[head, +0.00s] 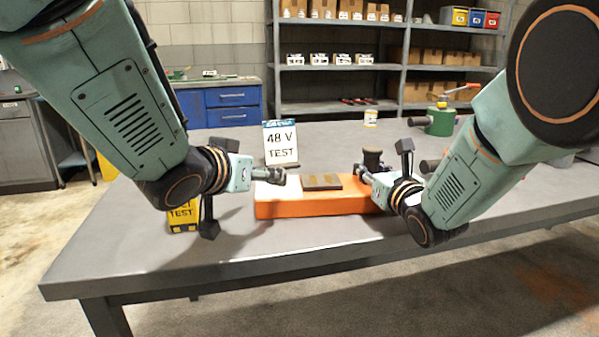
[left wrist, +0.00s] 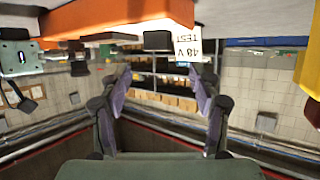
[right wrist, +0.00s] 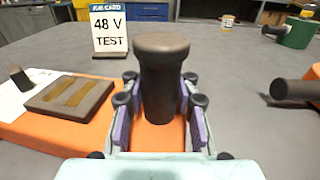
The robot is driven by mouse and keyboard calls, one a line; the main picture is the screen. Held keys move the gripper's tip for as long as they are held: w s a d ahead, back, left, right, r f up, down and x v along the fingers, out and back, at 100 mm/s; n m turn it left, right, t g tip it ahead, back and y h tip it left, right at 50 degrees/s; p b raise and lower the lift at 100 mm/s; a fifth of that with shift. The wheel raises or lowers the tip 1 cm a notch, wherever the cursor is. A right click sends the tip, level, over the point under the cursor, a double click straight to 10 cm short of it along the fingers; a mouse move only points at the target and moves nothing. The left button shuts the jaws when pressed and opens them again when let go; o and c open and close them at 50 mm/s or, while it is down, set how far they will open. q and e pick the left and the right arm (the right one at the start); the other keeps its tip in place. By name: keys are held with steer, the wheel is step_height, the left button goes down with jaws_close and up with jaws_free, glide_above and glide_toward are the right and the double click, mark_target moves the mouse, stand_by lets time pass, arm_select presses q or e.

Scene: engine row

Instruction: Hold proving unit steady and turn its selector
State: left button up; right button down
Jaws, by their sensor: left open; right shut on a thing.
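The proving unit appears to be the long orange block (head: 318,205) on the bench, also along the top of the left wrist view (left wrist: 115,18). A tall dark round post (right wrist: 162,85) stands on its right end. My right gripper (head: 364,173) is shut on this post, one finger on each side. A dark plate (right wrist: 68,97) with two tan stripes lies mid-block. A short dark knob (right wrist: 18,78) stands on a white area at its left end. My left gripper (head: 275,176) is open by that end, its fingers apart with nothing between them (left wrist: 161,95).
A "48 V TEST" sign (head: 281,144) stands behind the block. A yellow "TEST" item (head: 183,216) is partly hidden by my left arm. A green device (head: 440,122) and a small jar (head: 370,118) stand farther back. Bare grey bench (head: 250,255) lies in front.

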arm_select(q)
steer(key=x, duration=0.8)
steer(key=shift+w+d+f, duration=0.1)
steer(key=shift+w+f, duration=0.1)
steer(key=shift+w, duration=0.15)
steer(key=c, duration=1.2)
